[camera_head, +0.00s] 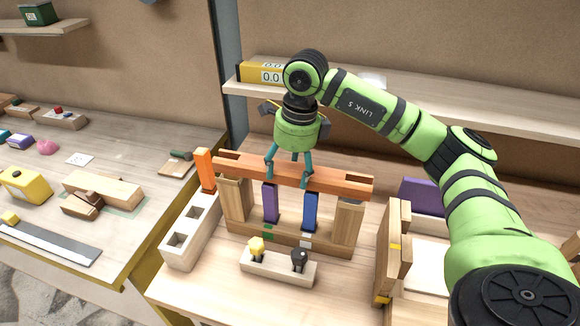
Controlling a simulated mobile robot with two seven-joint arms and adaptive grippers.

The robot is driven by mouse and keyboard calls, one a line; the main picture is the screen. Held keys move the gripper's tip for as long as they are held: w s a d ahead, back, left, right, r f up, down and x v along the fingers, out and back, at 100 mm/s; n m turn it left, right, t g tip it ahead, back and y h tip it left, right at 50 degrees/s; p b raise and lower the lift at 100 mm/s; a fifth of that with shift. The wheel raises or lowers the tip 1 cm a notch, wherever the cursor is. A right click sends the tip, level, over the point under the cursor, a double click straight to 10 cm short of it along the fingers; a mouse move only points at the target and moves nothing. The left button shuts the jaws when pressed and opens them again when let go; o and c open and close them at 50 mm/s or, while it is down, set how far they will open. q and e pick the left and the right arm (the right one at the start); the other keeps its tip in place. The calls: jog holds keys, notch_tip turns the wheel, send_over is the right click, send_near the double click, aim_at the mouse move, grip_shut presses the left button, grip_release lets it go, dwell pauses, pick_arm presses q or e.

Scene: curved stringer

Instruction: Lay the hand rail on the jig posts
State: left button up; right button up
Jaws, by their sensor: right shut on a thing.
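The hand rail is a long orange-red wooden bar (340,183), roughly level, spanning across the top of the jig. The jig has a pale wooden left post (236,201) and right post (347,225) on a wooden base (283,239). The rail lies over or just above both post tops; I cannot tell whether it touches them. A purple upright (270,203) and a blue upright (310,212) stand between the posts under the rail. My right gripper (287,181) comes from above with teal fingers shut on the rail near its middle. My left gripper is not in view.
A pale block with square holes (190,235) and an orange upright piece (205,170) stand left of the jig. A small rack (278,267) with a yellow and a black knob is in front. Wooden frames (389,255) stand right. A shelf (420,108) runs behind.

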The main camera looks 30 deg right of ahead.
aim_at(297, 172)
jog(key=shift+f+b, duration=0.8)
jog(key=shift+f, duration=0.3)
jog(key=o, duration=1.5)
jog(key=shift+r, duration=0.1)
jog(key=shift+o, duration=0.2)
notch_tip(297, 172, up, 12)
jog(key=s+d, duration=0.1)
jog(key=shift+s, duration=0.1)
